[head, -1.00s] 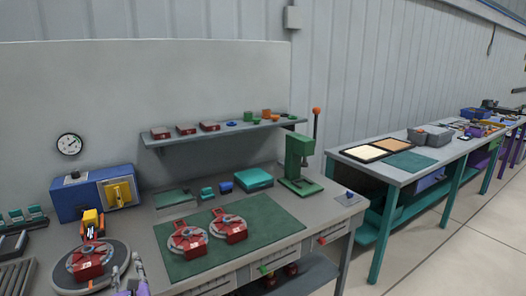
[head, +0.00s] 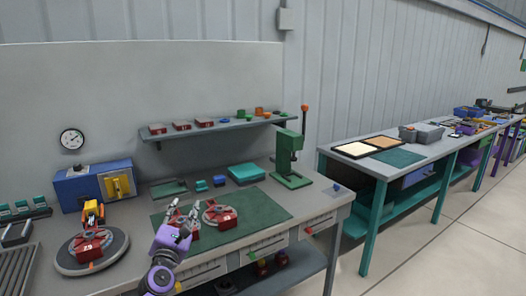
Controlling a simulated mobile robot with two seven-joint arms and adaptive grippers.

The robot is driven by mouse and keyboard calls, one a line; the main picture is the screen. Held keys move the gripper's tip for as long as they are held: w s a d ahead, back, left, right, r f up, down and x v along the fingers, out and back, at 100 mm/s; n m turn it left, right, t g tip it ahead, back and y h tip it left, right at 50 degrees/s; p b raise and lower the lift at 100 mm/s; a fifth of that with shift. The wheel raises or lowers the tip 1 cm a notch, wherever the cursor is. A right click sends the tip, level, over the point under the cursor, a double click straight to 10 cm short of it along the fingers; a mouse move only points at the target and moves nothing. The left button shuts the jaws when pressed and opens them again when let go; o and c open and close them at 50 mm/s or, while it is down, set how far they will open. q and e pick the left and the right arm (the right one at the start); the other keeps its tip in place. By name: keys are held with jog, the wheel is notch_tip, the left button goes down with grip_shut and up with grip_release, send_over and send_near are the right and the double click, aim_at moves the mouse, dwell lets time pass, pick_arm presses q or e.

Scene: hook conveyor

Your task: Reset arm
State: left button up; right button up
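My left gripper (head: 181,212) is at the bottom centre-left of the head view, on a purple arm, with its two grey fingers spread apart and pointing up. It appears in front of a red and grey round part (head: 190,232) on the green mat, hiding much of it; I cannot tell whether it touches. Nothing shows between the fingers. A second red and grey part (head: 220,215) lies just right of it on the mat. A third red part (head: 91,245) sits on the round grey turntable (head: 118,262) at the left. My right gripper is not in view.
The grey workbench carries a green mat (head: 268,212), a green press (head: 290,158) and a blue box with a yellow front (head: 92,184). A shelf (head: 165,136) above holds red parts and small items. Another bench (head: 430,152) stands at right. Clear floor lies at the lower right.

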pick_arm(q)
jog(key=w+d+f+m+g+h, duration=0.15)
jog(key=f+m, duration=0.35)
jog(key=m, duration=0.7)
jog(key=d+f+m+g+h, duration=0.25)
jog(key=f+m, duration=0.25)
jog(key=m, duration=0.7)
jog(key=s+a+f+m+g+y, duration=0.3)
jog(key=s+f+m, duration=0.65)
jog(key=f, duration=0.25)
jog(key=s+d+f+g, duration=0.1)
jog(key=s+f, duration=0.4)
jog(key=s, duration=0.4)
jog(key=s+d+f+n+g, duration=0.1)
jog(key=s+f, duration=0.3)
jog(key=s, duration=0.5)
jog(key=s+d+f+g, duration=0.1)
jog(key=s+f, duration=0.4)
jog(key=s, duration=0.4)
jog(key=s+d+f+n+g, duration=0.1)
jog(key=s+n, duration=0.1)
jog(key=s, duration=1.4)
jog(key=shift+y, duration=0.3)
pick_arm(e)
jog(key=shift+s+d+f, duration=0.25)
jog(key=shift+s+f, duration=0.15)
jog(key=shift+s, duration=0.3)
